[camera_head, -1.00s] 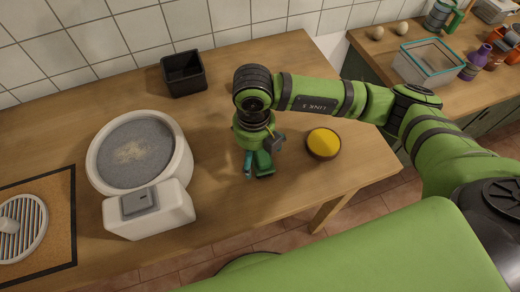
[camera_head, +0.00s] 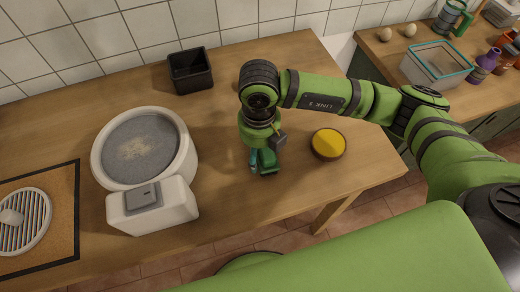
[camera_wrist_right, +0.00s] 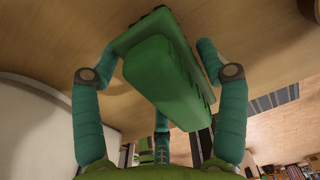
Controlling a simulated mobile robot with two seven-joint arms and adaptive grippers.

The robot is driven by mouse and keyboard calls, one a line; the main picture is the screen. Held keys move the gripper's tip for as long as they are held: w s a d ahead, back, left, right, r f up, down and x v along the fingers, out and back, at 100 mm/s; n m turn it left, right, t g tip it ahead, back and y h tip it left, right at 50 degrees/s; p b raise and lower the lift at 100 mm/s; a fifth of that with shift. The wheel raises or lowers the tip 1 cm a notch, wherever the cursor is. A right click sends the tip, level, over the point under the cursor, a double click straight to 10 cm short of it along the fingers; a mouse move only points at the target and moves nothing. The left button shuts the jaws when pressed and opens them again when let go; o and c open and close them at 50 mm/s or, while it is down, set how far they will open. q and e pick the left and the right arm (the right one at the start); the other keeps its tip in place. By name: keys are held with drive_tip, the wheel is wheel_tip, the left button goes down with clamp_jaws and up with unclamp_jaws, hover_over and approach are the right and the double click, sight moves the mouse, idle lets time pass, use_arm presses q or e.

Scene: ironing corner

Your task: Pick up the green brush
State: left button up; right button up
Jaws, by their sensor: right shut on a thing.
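The green brush (camera_wrist_right: 165,80) lies between the teal fingers of my right gripper (camera_wrist_right: 160,90) in the wrist view. It shows as a green block with a wider rim. In the head view my right gripper (camera_head: 260,163) points down over the wooden table, and a small part of the brush (camera_head: 268,163) shows beneath the wrist. The gripper is shut on the brush. The wrist hides much of it in the head view, and I cannot tell whether it touches the table. My left gripper is not in view.
A bowl with yellow contents (camera_head: 328,144) stands close to the right of the gripper. A large white appliance with a grey round top (camera_head: 185,205) stands to the left. A black square container (camera_head: 189,72) is at the back. Bare wood (camera_head: 225,195) lies in front.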

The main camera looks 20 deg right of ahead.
wheel_tip(320, 180, up, 3)
drive_tip(key=shift+w+f+b, duration=0.1)
drive_tip(key=shift+f+b, duration=0.1)
drive_tip(key=shift+b, duration=0.25)
drive_tip(key=s+r+b, duration=0.2)
drive_tip(key=s+r, duration=0.1)
drive_tip(key=s, duration=0.3)
drive_tip(key=s+d+r+b, duration=0.1)
drive_tip(key=s+r+b, duration=0.2)
drive_tip(key=s+r, duration=0.1)
drive_tip(key=shift+s+d+r, duration=0.15)
drive_tip(key=shift+s+r, duration=0.15)
drive_tip(key=shift+s, duration=0.6)
